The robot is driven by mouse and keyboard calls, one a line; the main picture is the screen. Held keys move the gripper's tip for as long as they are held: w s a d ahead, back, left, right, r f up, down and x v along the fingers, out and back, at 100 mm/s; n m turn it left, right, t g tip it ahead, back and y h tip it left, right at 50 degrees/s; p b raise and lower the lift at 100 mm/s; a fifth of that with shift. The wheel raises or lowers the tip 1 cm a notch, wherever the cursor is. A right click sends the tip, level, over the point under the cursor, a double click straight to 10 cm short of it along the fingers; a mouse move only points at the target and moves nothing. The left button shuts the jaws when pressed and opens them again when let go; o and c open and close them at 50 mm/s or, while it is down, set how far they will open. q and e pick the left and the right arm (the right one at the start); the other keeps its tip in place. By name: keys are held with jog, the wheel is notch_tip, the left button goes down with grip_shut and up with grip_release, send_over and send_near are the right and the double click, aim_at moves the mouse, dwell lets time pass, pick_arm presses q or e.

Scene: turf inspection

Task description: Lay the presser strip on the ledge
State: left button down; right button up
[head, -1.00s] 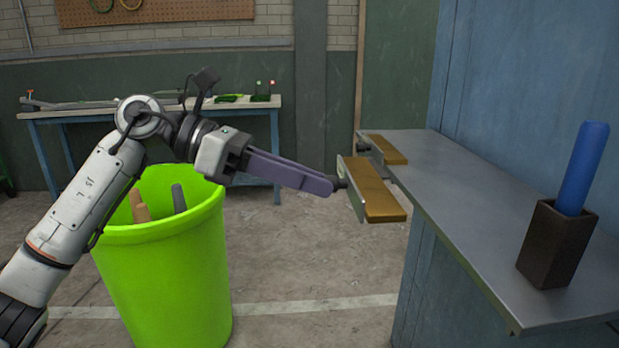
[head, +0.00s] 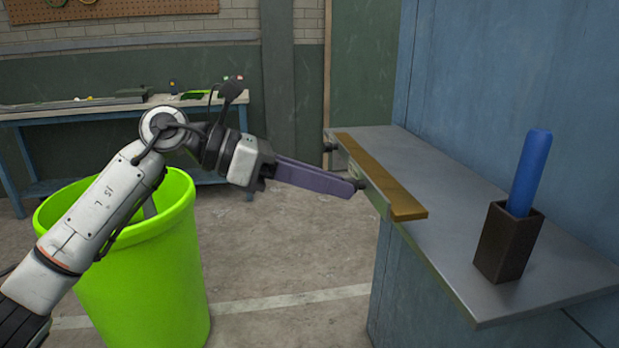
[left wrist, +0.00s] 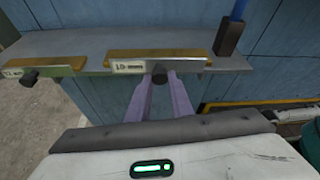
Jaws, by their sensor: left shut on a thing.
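The presser strip (head: 399,200) is a metal bar with a golden-brown top and a dark knob. My left gripper (head: 357,186) has purple fingers, shut on that knob; in the left wrist view the strip (left wrist: 160,57) shows its label beside the fingertips (left wrist: 160,82). The strip lies along the front edge of the grey metal ledge (head: 465,225), and I cannot tell whether it touches it. A similar strip (left wrist: 45,64) with its own knob sits at the ledge edge to its left in the wrist view. My right gripper is out of view.
A dark square holder (head: 508,243) with an upright blue rod (head: 531,172) stands on the ledge's near part. The blue wall (head: 480,90) rises behind the ledge. A lime-green bin (head: 145,280) stands left, under my left arm. A blue bench (head: 60,113) is farther back.

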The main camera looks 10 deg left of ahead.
pick_arm(q)
jog(key=x, duration=0.3)
jog(key=shift+w+d+r, duration=0.1)
jog(key=shift+d+r, duration=0.05)
jog(key=shift+r, duration=0.15)
jog(key=shift+f+b, duration=0.45)
jog(key=shift+f, duration=0.65)
jog(key=shift+d, duration=0.1)
jog(key=shift+f+b, duration=0.25)
jog(key=shift+b, duration=0.05)
dwell(0.3)
